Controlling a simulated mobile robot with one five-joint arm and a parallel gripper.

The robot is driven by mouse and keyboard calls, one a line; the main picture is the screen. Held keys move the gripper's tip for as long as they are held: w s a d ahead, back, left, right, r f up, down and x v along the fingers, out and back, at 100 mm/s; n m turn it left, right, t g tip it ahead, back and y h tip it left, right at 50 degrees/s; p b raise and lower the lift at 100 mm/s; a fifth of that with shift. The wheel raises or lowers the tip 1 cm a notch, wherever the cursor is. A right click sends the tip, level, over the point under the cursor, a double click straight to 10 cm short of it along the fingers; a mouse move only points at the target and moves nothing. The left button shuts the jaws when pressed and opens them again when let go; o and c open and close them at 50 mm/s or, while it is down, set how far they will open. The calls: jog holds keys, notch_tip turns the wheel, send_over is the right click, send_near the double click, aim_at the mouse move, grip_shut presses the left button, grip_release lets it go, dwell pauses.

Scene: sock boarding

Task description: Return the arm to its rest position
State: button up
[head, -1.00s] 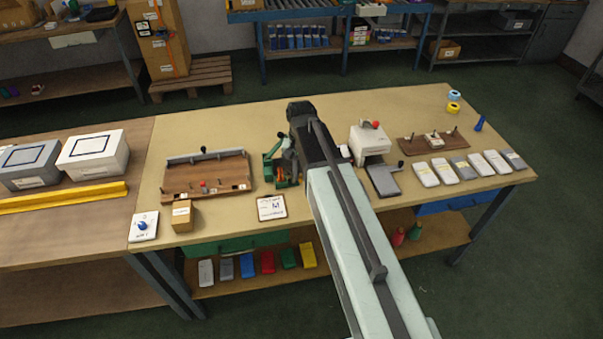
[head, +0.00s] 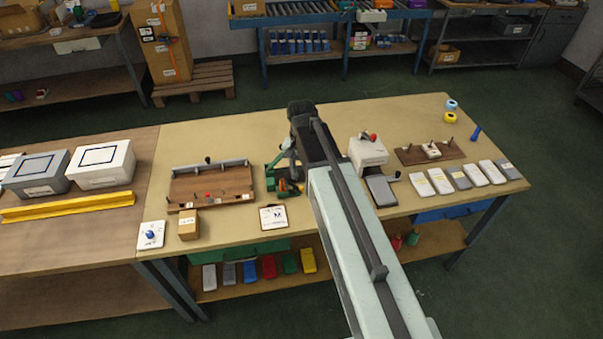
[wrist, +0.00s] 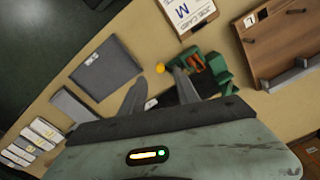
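My arm (head: 345,220) reaches forward over the tan workbench (head: 240,135) in the head view. Its dark wrist end is above the middle of the bench, beside a small green device (head: 282,180). My gripper's fingertips are hard to make out there. In the wrist view my gripper (wrist: 158,83) shows two grey fingers spread apart with nothing held between them. The green device (wrist: 212,72) and a small orange knob (wrist: 160,68) lie beyond the fingertips.
A wooden fixture (head: 212,184), a job card (head: 273,217) and a small cardboard box (head: 188,225) are left of my arm. A white machine (head: 368,152), a pegged board (head: 428,151) and several flat packs (head: 460,177) are right. The bench's back left is clear.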

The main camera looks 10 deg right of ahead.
notch_tip(320, 180, up, 2)
jog(key=shift+r+p, duration=0.15)
jog(key=shift+p, duration=0.35)
jog(key=shift+s+d, duration=0.2)
jog(key=shift+d, duration=0.05)
jog(key=s+d+n, duration=0.1)
jog(key=s+n, duration=0.3)
jog(key=s, duration=0.6)
jog(key=shift+s+d, duration=0.25)
jog(key=shift+s, duration=0.1)
